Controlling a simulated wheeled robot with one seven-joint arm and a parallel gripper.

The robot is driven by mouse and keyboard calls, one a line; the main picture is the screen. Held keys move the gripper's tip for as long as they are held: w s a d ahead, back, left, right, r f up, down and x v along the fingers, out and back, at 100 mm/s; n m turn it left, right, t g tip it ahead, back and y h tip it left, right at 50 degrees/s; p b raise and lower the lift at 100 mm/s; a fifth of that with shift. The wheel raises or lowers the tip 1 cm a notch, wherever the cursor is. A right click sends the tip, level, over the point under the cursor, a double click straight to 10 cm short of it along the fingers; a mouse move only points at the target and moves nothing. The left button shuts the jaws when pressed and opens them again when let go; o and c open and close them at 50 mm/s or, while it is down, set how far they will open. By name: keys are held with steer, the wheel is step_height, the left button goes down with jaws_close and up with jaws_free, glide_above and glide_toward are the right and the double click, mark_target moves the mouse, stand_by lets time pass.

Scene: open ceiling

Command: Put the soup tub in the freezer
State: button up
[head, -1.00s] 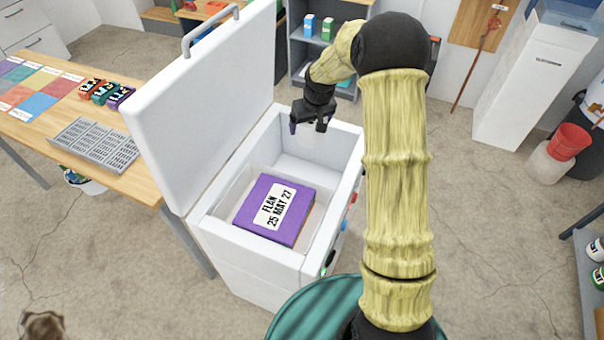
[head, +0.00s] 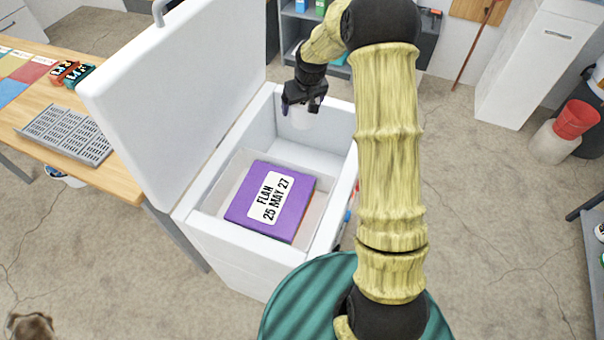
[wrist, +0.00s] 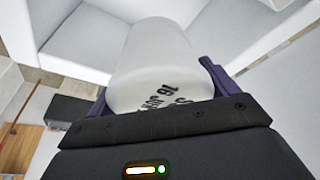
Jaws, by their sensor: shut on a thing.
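The soup tub (wrist: 158,65) is a white, rounded tub with dark printing, partly hidden by my gripper in the wrist view. My gripper (head: 302,106) is shut on it, with purple fingers at its sides. In the head view the tub (head: 301,118) hangs below the fingers, over the far end of the open freezer. The white chest freezer (head: 192,231) has its lid (head: 175,95) raised at the left. A purple box labelled "FLAN 25 MAY 27" (head: 290,209) lies inside, in the near part. The far part of the freezer looks empty.
A wooden table (head: 110,178) with a grey rack (head: 66,132) and small boxes stands left of the freezer. A grey shelf (head: 290,42) is behind it. Open floor lies between.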

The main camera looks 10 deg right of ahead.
step_height(320, 180, down, 16)
steer(key=b, duration=0.9)
steer(key=shift+f+b, duration=0.2)
steer(key=shift+b, duration=0.2)
step_height(320, 180, down, 6)
steer(key=b, duration=0.1)
steer(key=shift+f, duration=0.15)
steer(key=shift+f+b, duration=0.45)
steer(key=shift+f, duration=1.4)
